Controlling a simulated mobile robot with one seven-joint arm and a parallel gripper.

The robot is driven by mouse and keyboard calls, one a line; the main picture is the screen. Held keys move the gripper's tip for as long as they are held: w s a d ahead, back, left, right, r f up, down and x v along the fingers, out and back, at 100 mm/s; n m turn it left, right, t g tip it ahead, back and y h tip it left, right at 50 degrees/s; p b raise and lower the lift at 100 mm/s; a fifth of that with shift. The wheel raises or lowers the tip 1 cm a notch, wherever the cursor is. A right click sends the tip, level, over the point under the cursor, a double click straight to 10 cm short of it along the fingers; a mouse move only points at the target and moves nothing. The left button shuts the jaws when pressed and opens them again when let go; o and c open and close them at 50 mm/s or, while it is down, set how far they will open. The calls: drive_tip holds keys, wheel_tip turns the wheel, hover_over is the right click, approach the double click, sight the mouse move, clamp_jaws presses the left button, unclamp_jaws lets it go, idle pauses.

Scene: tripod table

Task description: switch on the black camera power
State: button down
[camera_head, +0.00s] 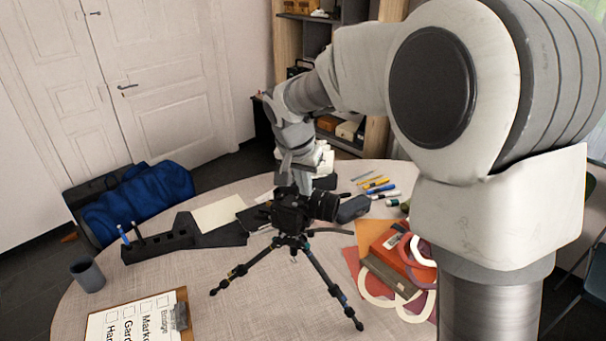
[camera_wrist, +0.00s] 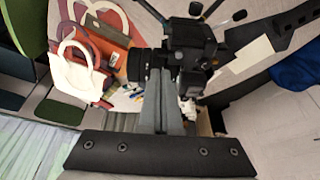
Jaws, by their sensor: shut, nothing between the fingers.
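The black camera (camera_head: 291,213) sits on a small black tripod (camera_head: 322,272) that stands with its legs spread on the round table (camera_head: 262,305). Its lens points right in the head view. My gripper (camera_head: 298,186) is right above the camera, fingers down. In the wrist view the fingers of my gripper (camera_wrist: 163,78) are shut together and empty, their tips at the black camera (camera_wrist: 190,42) beside its lens. I cannot tell whether they touch it. The power switch is too small or hidden to make out.
A black desk organizer (camera_head: 170,242), a grey cup (camera_head: 88,274) and a clipboard (camera_head: 140,318) are on the left. Books and bags (camera_head: 395,265) lie right of the tripod. Markers (camera_head: 378,187) lie behind. Bare table lies around the tripod's left leg.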

sight(307, 206)
drive_tip(key=shift+x, duration=2.1)
drive_tip(key=shift+m, duration=0.3)
drive_tip(key=shift+m+b, duration=0.4)
drive_tip(key=shift+s+m+h+b, duration=0.15)
drive_tip(key=shift+m+h+b, duration=0.35)
drive_tip(key=shift+m, duration=0.3)
drive_tip(key=shift+s+b, duration=0.2)
drive_tip(key=shift+b, duration=0.4)
drive_tip(key=m, duration=0.1)
drive_tip(key=m+b, duration=0.1)
drive_tip(key=m+g, duration=0.1)
drive_tip(key=shift+s+a+h, duration=0.25)
drive_tip(key=shift+s+h, duration=0.05)
drive_tip(key=shift+s, duration=0.1)
